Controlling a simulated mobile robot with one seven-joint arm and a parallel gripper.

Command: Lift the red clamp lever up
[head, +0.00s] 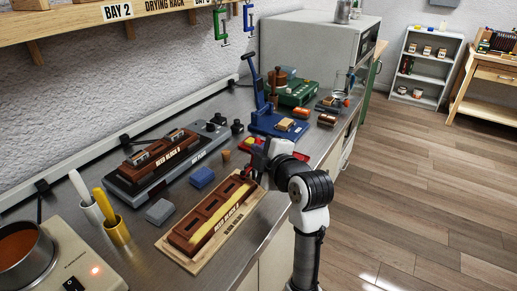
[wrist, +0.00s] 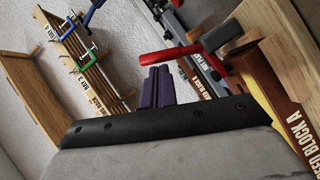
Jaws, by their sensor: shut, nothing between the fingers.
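The red clamp lever (wrist: 168,57) shows in the wrist view as a red bar with a rounded free end, joined to a dark metal part on its right. It lies close to the fingertips, to their upper right in the picture. My gripper (wrist: 158,72) shows its two purple fingers pressed together, with nothing between them. I cannot tell whether they touch the lever. In the head view my gripper (head: 257,164) is at the far end of the front reed block (head: 208,222). There my wrist and fingers partly hide the clamp.
Behind stands a second reed block (head: 160,148) on a dark base. A blue block (head: 202,177) and a grey block (head: 160,211) lie on the steel bench. A blue lever press (head: 275,122) stands beyond my gripper. A pan (head: 22,250) sits at front left.

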